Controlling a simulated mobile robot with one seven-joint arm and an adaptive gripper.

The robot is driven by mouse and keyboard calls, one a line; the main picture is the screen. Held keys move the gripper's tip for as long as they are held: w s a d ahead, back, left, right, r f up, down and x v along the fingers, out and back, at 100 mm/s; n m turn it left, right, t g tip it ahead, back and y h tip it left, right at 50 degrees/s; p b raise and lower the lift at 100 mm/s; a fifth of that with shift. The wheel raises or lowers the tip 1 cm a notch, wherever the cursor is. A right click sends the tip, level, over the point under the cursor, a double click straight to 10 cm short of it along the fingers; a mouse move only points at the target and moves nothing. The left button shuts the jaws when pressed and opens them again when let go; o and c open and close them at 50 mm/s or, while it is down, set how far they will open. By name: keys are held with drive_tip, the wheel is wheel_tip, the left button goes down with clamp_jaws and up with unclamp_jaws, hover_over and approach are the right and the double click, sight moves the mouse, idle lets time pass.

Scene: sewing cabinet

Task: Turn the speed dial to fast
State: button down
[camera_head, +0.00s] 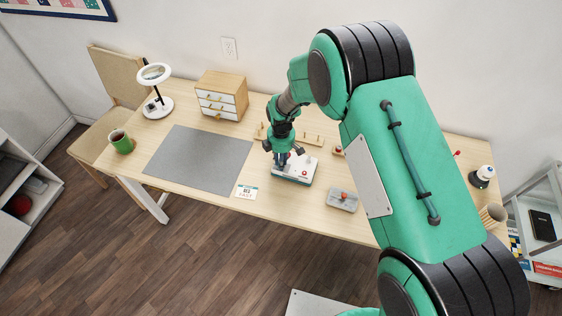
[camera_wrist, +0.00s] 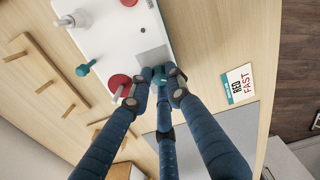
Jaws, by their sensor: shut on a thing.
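The white sewing machine (camera_head: 298,178) stands on the table, and its white body (camera_wrist: 105,45) also fills the upper middle of the wrist view. It carries a red disc (camera_wrist: 119,86), a second red part at the top edge and a grey square plate (camera_wrist: 153,55). My gripper (camera_head: 281,162) reaches down to the machine's left end. In the wrist view its blue fingers (camera_wrist: 160,82) close around a small teal piece (camera_wrist: 160,74) that looks like a dial knob. The fingers hide most of it, and I cannot read its setting.
A card (camera_wrist: 240,83) reading "FAST" lies beside the machine. A grey mat (camera_head: 198,160) lies to the left, and a grey block with a red knob (camera_head: 342,199) to the right.

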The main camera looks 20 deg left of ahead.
drive_tip(key=m, duration=0.7)
drive_tip(key=shift+p, duration=0.35)
drive_tip(key=m, duration=0.7)
drive_tip(key=shift+m, duration=0.4)
drive_tip(key=m, duration=0.3)
drive_tip(key=shift+m+p, duration=0.3)
drive_tip(key=m, duration=0.3)
drive_tip(key=shift+m, duration=0.3)
drive_tip(key=m, duration=0.3)
drive_tip(key=shift+m, duration=0.3)
drive_tip(key=shift+a+m, duration=0.1)
drive_tip(key=shift+m, duration=1.9)
